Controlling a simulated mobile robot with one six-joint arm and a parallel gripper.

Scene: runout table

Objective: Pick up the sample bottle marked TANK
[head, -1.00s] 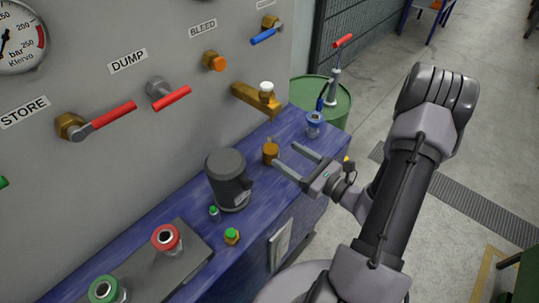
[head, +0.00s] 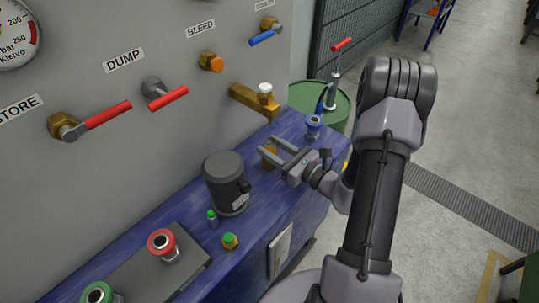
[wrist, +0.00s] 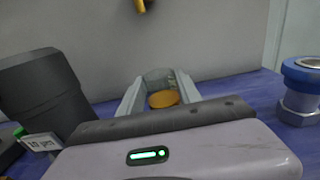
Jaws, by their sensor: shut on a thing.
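My gripper (head: 268,147) is around a short amber-brown piece (head: 270,157) on the blue bench top (head: 290,195), close to the panel. In the wrist view its round orange top (wrist: 164,99) lies between the fingers (wrist: 160,80), which are shut on it. The fingers hide much of its sides. No TANK marking is legible on it or anywhere else in view, so I cannot tell whether it is the sample bottle.
A dark grey canister (head: 226,182) stands left of my gripper, and a blue-collared fitting (head: 313,126) stands right. A brass outlet (head: 255,98) juts from the panel above. Small green-topped pieces (head: 230,241) and a red-ringed fitting (head: 162,243) are nearer the front.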

